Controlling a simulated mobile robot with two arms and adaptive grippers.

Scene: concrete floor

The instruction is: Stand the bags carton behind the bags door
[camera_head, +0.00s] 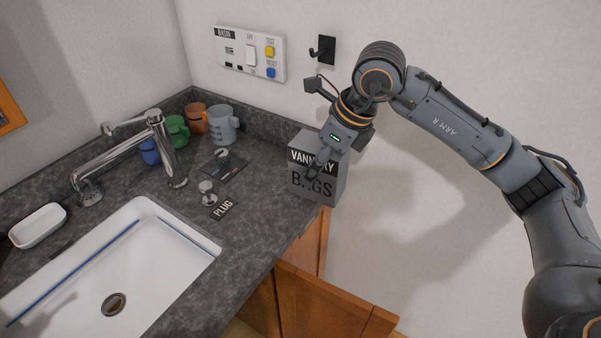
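The bags carton (328,187) is a grey box with a dark label band and the word BAGS. It stands upright at the right end of the dark counter, by the wall. My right gripper (316,168) is just in front of and above it, its fingers overlapping the front face. I cannot tell whether they touch or grip it. An open wooden cabinet door (330,305) sticks out below the counter; no bags label shows on it. My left gripper is out of view.
A white sink (170,237) with a chrome faucet (158,140) fills the left. A plug (207,192), several mugs (223,124) and a soap dish (38,226) are on the counter. A wall panel (250,54) and a black hook (323,49) are above.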

